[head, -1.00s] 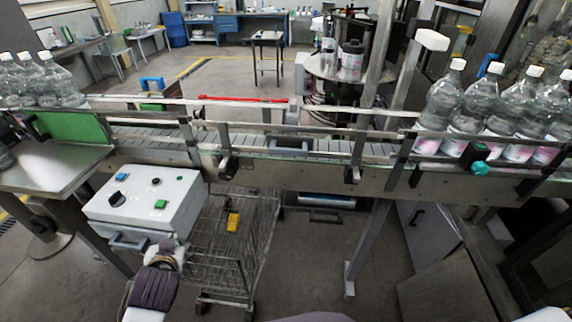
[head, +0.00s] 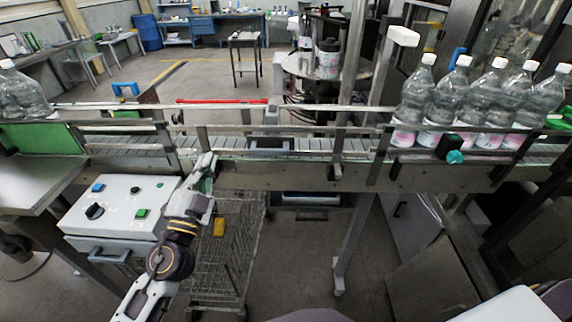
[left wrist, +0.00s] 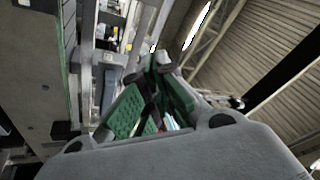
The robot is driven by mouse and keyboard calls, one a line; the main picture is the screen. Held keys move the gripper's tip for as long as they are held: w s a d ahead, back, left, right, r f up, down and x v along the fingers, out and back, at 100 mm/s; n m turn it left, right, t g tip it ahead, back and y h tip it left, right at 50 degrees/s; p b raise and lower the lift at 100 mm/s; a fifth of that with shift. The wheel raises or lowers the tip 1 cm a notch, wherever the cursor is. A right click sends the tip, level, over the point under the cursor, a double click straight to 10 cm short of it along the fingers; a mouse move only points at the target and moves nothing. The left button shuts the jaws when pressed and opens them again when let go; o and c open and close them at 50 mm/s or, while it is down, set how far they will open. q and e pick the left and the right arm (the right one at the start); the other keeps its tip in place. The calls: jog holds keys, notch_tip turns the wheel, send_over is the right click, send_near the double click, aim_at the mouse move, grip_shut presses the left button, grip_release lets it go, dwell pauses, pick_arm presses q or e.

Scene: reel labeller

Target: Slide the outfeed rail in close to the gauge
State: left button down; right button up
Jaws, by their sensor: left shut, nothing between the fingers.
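The near guide rail (head: 300,128), which I take to be the outfeed rail, runs along the conveyor's front side on upright brackets. A grey block (head: 268,143) sits at the belt between the rails; I cannot tell surely whether it is the gauge. My left gripper (head: 206,163) is shut and empty, raised at the conveyor's front edge near the rail's left part. It hides the clamp knob area there; I cannot tell whether it touches. The left wrist view shows its green-padded fingers (left wrist: 158,75) together. My right gripper is out of view.
Several clear bottles (head: 462,95) stand on the belt at right, beside a teal knob (head: 455,157). A white control box (head: 122,205) is left of my arm, and a wire cart (head: 235,255) is below. A black knob (head: 335,172) hangs on the conveyor front.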

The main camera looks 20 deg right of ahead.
aim_at(270, 146)
pick_arm(q)
jog(key=s+d+f+m+g+h, duration=0.2)
jog(key=d+f+m+g+h, duration=0.1)
jog(key=d+f+m+g, duration=0.1)
jog(key=s+d+f+m+g+h, duration=0.2)
jog(key=d+f+m+g+h, duration=0.1)
jog(key=d+m+g, duration=0.4)
jog(key=f+m, duration=0.1)
jog(key=m, duration=0.2)
jog(key=shift+d+f+m+g, duration=0.2)
jog(key=shift+f+m+g, duration=0.05)
jog(key=shift+m+g, duration=0.15)
jog(key=shift+d, duration=0.15)
jog(key=shift+w+a+x, duration=0.2)
jog(key=shift+w+x, duration=0.2)
jog(key=shift+x, duration=1.7)
jog(key=shift+w+a+x, duration=0.2)
jog(key=shift+w+x, duration=0.2)
jog(key=shift+x, duration=1.7)
jog(key=shift+w+a+x, duration=0.2)
jog(key=shift+w+x, duration=0.2)
jog(key=shift+x, duration=1.7)
jog(key=shift+r, duration=0.1)
